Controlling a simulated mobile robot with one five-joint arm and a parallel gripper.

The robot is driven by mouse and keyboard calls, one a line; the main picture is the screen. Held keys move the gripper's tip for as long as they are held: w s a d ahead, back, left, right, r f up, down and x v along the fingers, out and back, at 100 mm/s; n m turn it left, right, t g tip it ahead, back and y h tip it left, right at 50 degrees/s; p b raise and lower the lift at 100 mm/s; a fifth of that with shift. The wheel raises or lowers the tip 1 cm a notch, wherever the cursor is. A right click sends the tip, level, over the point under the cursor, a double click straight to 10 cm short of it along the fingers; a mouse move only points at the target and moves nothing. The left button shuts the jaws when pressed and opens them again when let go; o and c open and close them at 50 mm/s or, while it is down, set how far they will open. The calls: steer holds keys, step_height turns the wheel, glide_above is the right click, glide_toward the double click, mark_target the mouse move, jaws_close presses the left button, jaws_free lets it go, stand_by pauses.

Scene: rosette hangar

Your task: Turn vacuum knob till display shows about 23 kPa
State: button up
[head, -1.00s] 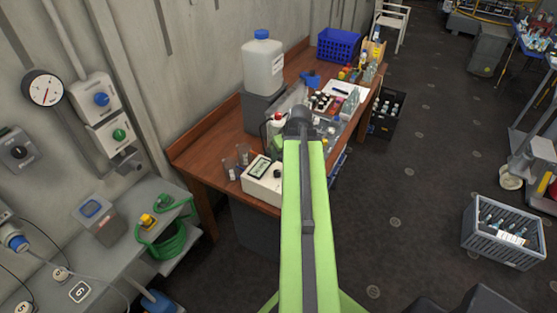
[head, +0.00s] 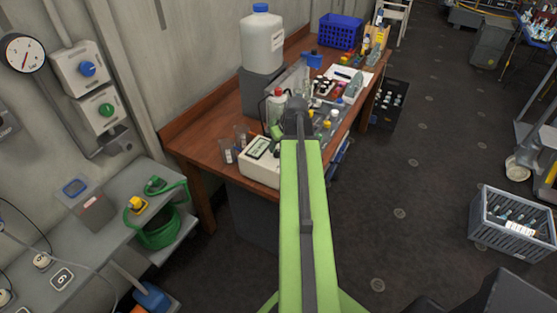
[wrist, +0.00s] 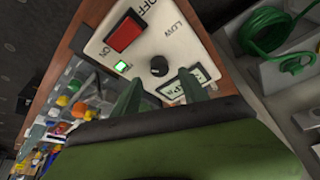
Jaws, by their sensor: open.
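The white vacuum unit (head: 259,171) stands on the near end of the wooden bench, partly hidden by my green arm. Its display (head: 257,148) is too small to read there. In the wrist view the unit's white panel (wrist: 165,38) carries a black round knob (wrist: 159,66), a red switch (wrist: 125,35) and a lit green lamp (wrist: 121,67). The display (wrist: 198,76) is partly covered by a finger, and its number cannot be read. My gripper (wrist: 161,84) is open, with its two dark fingers apart just short of the knob, which shows between and beyond the tips.
The wooden bench (head: 203,152) holds clear cups (head: 230,152), a wash bottle (head: 277,105), a large white canister (head: 262,43) and several small bottles. A grey shelf with a green hose coil (head: 160,230) stands at left. The dark floor at right is open around a grey crate (head: 509,222).

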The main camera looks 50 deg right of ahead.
mark_target(277, 151)
steer(key=b+x, duration=0.2)
steer(key=x, duration=0.2)
steer(key=shift+f+b, duration=0.3)
steer(key=shift+b, duration=0.05)
steer(key=shift+r, duration=0.15)
